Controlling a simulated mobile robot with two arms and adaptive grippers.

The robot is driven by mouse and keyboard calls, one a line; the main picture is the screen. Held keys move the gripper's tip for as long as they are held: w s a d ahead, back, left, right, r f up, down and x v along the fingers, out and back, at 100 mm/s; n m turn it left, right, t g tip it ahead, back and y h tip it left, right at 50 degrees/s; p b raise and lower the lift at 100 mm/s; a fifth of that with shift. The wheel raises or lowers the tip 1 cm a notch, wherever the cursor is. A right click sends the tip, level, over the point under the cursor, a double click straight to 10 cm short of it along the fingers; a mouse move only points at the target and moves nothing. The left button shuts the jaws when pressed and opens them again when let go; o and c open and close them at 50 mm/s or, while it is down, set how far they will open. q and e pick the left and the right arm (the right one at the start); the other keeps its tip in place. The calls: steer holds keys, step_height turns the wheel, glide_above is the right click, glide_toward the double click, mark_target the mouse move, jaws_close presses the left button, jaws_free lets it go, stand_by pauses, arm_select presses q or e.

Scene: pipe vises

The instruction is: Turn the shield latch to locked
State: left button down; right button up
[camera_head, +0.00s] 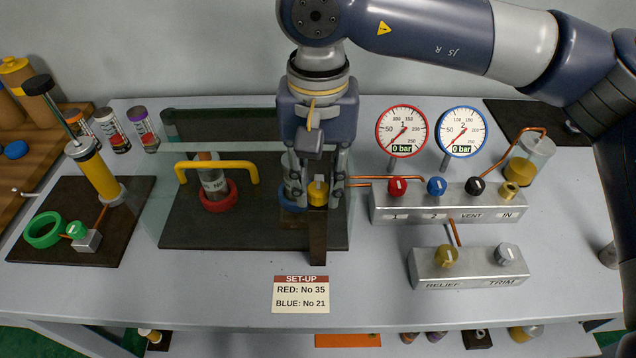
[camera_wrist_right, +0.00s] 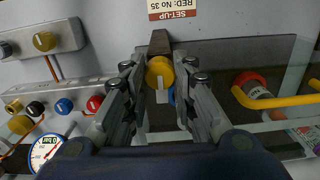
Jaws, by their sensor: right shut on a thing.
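The shield latch (camera_head: 318,194) is a yellow round knob with a white mark, on top of a dark upright post (camera_head: 317,240) at the shield's front right. It also shows in the right wrist view (camera_wrist_right: 159,68). My right gripper (camera_head: 319,186) reaches down from above, its two fingers on either side of the knob, shut on it. The clear shield (camera_head: 165,215) has a yellow handle (camera_head: 215,165) and stands over a dark plate. My left gripper is not in view.
Behind the shield glass stand a red vise (camera_head: 215,203) with a pipe and a blue vise (camera_head: 290,205), partly hidden by my gripper. Two gauges (camera_head: 402,130) and a grey valve block (camera_head: 450,205) stand close on the right. A set-up card (camera_head: 301,294) lies in front.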

mark_target(318, 188)
steer(key=shift+r+n, duration=0.1)
steer(key=shift+n, duration=0.2)
steer(key=o, duration=1.1)
step_height(318, 188, up, 12)
steer(key=shift+f, duration=0.1)
